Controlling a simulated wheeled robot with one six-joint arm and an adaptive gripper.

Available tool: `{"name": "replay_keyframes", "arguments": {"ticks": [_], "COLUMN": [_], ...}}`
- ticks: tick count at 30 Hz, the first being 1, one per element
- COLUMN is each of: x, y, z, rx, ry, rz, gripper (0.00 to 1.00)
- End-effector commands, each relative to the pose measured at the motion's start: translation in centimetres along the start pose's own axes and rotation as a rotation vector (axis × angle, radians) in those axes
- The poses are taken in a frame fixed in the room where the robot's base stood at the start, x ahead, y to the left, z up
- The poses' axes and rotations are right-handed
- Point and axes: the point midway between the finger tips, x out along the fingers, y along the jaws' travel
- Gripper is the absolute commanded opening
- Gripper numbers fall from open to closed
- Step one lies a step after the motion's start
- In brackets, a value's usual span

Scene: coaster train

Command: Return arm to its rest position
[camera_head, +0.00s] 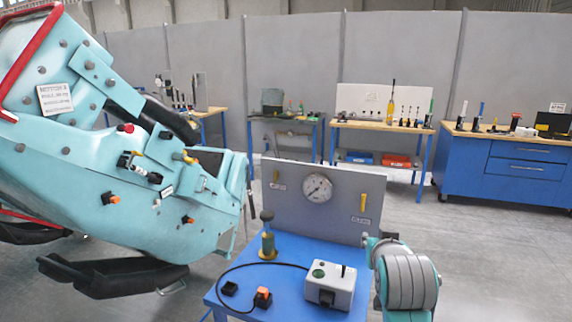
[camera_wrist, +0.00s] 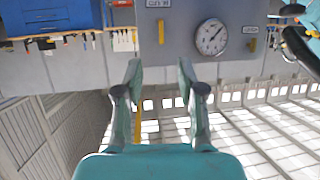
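My gripper (camera_wrist: 160,72) shows in the wrist view with its two teal-and-grey fingers spread apart and nothing between the tips. It is open and empty. Part of my arm (camera_head: 408,282), teal with grey bands, stands at the lower right of the head view, at the right side of the blue table (camera_head: 285,246). The gripper itself cannot be made out in the head view. The wrist picture appears upside down; a round gauge (camera_wrist: 211,37) and a yellow handle (camera_wrist: 161,32) on the grey panel show near its top, away from the fingers.
A teal coaster car (camera_head: 100,165) fills the left. On the blue table stand a grey control box (camera_head: 330,287), a brass-coloured plunger-like device (camera_head: 268,243) and a black cable. An upright grey panel (camera_head: 285,210) backs it. Workbenches line the far wall; floor at right is clear.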

Motion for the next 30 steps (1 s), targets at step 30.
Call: {"name": "replay_keyframes", "arguments": {"ticks": [30], "x": [-2.8], "y": [1.5], "z": [22.6], "rx": [-0.082], "ry": [0.027], "rz": [-0.07], "gripper": [0.39]}}
